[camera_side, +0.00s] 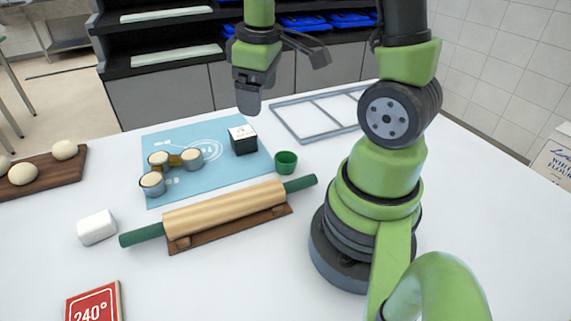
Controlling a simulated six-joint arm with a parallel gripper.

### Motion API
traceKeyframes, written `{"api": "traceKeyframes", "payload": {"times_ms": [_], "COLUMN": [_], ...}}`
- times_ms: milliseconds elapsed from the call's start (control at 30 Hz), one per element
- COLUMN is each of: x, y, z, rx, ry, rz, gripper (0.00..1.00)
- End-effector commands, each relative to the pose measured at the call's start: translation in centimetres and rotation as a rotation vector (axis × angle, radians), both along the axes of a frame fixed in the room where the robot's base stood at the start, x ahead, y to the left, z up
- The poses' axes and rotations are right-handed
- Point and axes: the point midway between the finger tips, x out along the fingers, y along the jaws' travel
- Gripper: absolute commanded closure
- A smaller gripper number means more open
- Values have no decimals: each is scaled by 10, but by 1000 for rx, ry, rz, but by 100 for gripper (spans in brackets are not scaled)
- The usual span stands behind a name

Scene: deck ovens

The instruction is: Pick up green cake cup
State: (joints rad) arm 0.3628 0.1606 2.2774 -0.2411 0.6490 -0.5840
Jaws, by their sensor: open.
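The green cake cup (286,162) stands upright on the white table, just right of the blue mat (209,189). Its open top shows a dark green inside. My gripper (285,73) is open and empty, high above the table. In the picture it is above the cup and the black box, well clear of both. One finger hangs at the left and the other angles out to the right.
A black box with a white top (243,139) and several pale cups (190,160) stand on the mat. A rolling pin (225,208) on a wooden stand lies in front of the cup. A grey frame (318,115) lies behind it. A white block (97,228) is at left.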

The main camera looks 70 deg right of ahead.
Motion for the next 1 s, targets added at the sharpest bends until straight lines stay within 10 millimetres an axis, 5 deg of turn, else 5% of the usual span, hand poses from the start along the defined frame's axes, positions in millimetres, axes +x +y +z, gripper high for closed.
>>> {"api": "traceKeyframes", "payload": {"times_ms": [100, 300, 1000], "x": [-3, -12, -24], "y": [-25, -46, -57], "z": [-41, -83, -156], "rx": [4, 33, 46], "ry": [125, 231, 254], "rz": [105, 238, 269], "gripper": [18, 18, 18]}}
